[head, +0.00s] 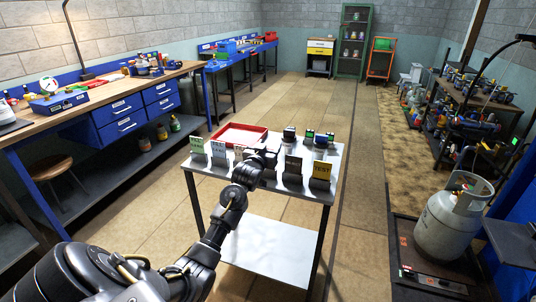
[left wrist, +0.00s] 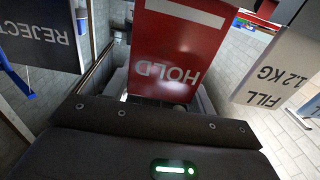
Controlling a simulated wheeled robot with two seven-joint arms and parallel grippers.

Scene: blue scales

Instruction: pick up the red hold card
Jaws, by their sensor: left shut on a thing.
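The red hold card (left wrist: 180,45) fills the middle of the left wrist view, its white HOLD lettering upside down. My left gripper (head: 265,157) is over the front part of the small metal table (head: 274,185), in the row of cards. It is shut on the red card, whose lower part goes down between the jaws in the wrist view. In the head view my gripper and wrist hide the card. I cannot tell whether the card is clear of its stand. My right gripper is not in view.
A dark REJECT card (left wrist: 40,32) and a white FILL 12 KG card (left wrist: 280,72) stand close on either side. The yellow TEST card (head: 321,168) is at the row's right end. A red tray (head: 222,143) and small devices (head: 320,141) sit behind. A gas cylinder (head: 454,222) stands right.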

